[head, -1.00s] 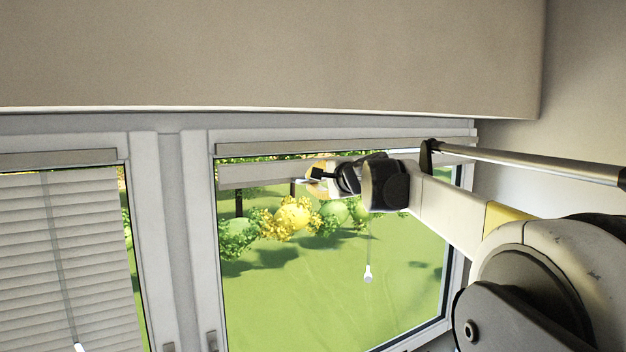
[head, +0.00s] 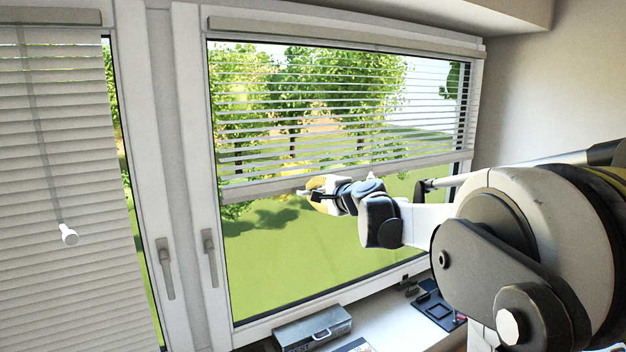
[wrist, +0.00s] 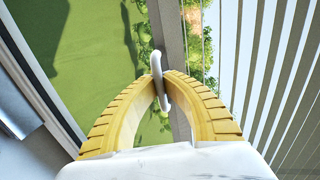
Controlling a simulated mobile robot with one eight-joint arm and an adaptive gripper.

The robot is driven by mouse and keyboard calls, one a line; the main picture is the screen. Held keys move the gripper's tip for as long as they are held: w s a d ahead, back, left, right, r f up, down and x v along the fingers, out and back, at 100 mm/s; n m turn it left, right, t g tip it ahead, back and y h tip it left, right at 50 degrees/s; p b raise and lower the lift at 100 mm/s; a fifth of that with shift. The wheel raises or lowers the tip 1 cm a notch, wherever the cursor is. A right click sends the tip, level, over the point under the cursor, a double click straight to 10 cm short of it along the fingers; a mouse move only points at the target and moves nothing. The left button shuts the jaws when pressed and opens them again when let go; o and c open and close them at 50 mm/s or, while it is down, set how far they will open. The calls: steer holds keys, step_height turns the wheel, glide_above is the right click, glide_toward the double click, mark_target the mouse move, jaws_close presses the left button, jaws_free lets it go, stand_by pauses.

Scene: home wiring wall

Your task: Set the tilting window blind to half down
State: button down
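The tilting window blind (head: 300,110) hangs in the right window with its slats spread apart and showing gaps. Its bottom rail (head: 255,188) is roughly midway down the glass, sloping slightly in the picture. My gripper (head: 308,193) is at this rail, left of its middle. In the wrist view, the yellow fingers (wrist: 161,86) close around a pale handle (wrist: 157,68) on the rail (wrist: 171,45). The tips appear to touch it from both sides.
A second blind (head: 60,130) with closed slats covers the left window, its wand (head: 68,234) hanging in front. Window handles (head: 209,257) sit on the frames. A grey toolbox (head: 312,327) and a dark tray (head: 438,308) are on the sill below.

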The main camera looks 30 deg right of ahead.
step_height(320, 180, down, 7)
steer(key=b, duration=0.3)
steer(key=c, duration=1.5)
jaws_free()
steer(key=v, duration=1.2)
